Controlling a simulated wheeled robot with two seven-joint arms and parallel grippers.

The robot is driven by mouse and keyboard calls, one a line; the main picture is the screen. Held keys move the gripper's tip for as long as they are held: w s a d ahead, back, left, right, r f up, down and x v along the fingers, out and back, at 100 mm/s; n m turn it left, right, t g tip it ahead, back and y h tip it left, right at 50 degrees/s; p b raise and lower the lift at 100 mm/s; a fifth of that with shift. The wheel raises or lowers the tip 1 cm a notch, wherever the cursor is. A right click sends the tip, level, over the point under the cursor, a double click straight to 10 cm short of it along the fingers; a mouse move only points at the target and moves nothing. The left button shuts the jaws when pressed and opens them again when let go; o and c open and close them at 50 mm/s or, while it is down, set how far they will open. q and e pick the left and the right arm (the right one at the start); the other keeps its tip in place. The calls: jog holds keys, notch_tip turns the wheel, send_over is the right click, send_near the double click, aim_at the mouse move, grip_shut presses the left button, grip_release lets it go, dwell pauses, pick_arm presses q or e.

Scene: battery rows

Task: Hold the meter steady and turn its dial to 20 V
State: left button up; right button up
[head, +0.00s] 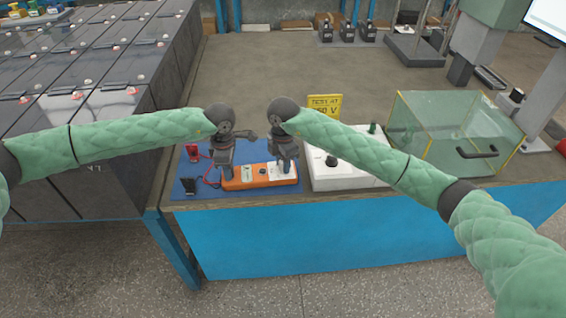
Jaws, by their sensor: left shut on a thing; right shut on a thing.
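The orange meter (262,183) lies flat on a blue mat (205,188) near the front edge of the workbench. My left gripper (227,177) comes down at the meter's left end and is shut on the meter there. My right gripper (285,167) comes down over the white face at the meter's right part and is shut on the dial, which its fingers hide. The dial's pointer and setting cannot be read from here. A red lead runs from the meter's left side.
A red clamp (192,152) and a black clamp (189,186) lie left of the meter. A white box (335,181) stands close on the right, with a yellow "TEST AT" sign (325,105) behind it. A clear case (460,125) is further right. The bench behind is mostly free.

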jog(key=shift+m, duration=0.5)
jog(key=o, duration=1)
notch_tip(320, 180, up, 12)
dwell(0.4)
pick_arm(q)
jog(key=o, duration=1.2)
